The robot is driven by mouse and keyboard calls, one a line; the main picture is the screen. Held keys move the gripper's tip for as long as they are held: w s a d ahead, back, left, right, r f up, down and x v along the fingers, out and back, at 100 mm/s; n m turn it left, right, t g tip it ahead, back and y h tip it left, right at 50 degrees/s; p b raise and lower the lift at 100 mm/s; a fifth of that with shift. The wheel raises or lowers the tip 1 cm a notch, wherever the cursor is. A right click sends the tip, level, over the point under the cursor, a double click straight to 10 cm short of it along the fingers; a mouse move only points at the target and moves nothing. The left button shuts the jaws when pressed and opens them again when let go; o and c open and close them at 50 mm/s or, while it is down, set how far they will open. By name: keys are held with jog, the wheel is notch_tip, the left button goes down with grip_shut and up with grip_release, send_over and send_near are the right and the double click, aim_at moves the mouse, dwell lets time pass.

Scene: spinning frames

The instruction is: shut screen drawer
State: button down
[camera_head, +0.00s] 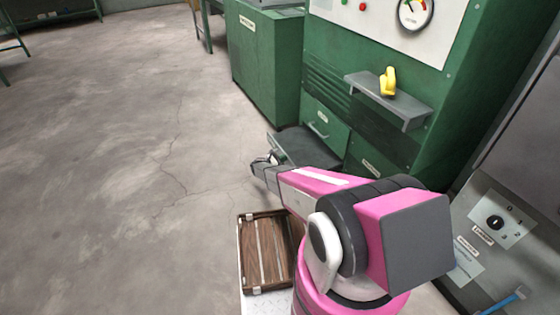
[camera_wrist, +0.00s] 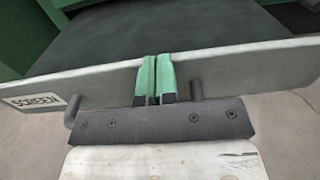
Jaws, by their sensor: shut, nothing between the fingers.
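The screen drawer (camera_head: 308,148) stands pulled out from the green machine in the head view. In the wrist view its grey front panel (camera_wrist: 265,68) spans the picture, with a label reading SCREEN at the left and a dark interior behind. Its grey handle (camera_wrist: 72,110) shows at the ends; its middle is hidden by my gripper. My gripper (camera_wrist: 155,78) has its green-tipped fingers together and empty, against or just in front of the panel, between the handle ends. I cannot tell whether they touch. In the head view my gripper (camera_head: 262,163) is at the drawer's outer end.
A grey shelf (camera_head: 400,103) with a yellow object (camera_head: 387,80) juts out above. A wooden crate (camera_head: 267,255) is close to my arm. A green cabinet (camera_head: 262,60) stands behind. The floor to the left is clear.

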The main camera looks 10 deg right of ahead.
aim_at(315, 150)
jog(key=x, duration=2.2)
jog(key=shift+d+f, duration=0.1)
jog(key=shift+d, duration=0.15)
jog(key=shift+a, duration=0.1)
